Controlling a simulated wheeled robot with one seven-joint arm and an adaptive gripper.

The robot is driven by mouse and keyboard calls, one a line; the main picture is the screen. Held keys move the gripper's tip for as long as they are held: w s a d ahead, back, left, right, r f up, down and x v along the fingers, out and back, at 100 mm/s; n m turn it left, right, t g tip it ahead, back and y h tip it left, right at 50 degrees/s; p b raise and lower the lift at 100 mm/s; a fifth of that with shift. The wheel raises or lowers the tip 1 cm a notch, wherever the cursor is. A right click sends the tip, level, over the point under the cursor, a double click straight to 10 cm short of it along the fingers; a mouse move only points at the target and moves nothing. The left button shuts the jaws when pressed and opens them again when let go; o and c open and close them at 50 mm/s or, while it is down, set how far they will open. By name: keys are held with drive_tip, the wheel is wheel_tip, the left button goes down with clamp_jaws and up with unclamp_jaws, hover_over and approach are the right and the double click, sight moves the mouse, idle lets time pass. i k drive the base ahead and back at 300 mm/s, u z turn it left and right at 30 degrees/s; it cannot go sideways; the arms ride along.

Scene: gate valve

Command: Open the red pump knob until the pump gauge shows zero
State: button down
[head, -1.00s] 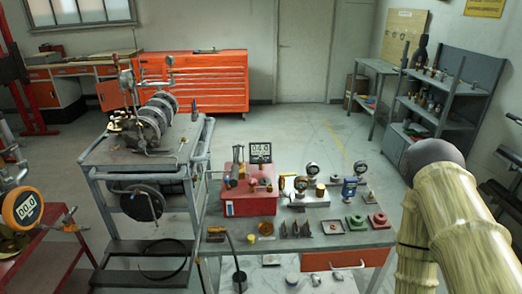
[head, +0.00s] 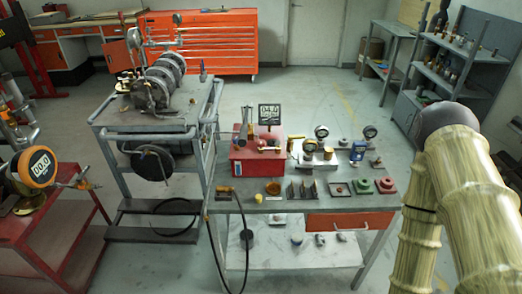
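The red pump box (head: 243,168) stands on the workbench near the middle of the head view. Its square black pump gauge (head: 269,114) stands above it; the digits look like 04.0 but are small. A small red knob-like part (head: 268,143) shows on top of the box below the gauge; its turn position cannot be made out. My arm, with pale ribbed links and a dark rounded joint, fills the right side of the picture. My gripper is outside the view, and nothing shows it touching the pump.
The grey workbench (head: 330,205) holds gauges, fittings and small coloured parts right of the pump. A cart with a valve assembly (head: 155,90) stands left. A round orange gauge (head: 37,167) sits on a red table far left. A black hose hangs at the bench's left end. Open floor lies behind.

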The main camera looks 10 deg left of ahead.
sight(260, 142)
drive_tip(key=u, duration=2.55)
drive_tip(key=i, duration=1.55)
drive_tip(key=z, duration=2.95)
drive_tip(key=i, duration=0.2)
drive_tip(key=u, duration=0.1)
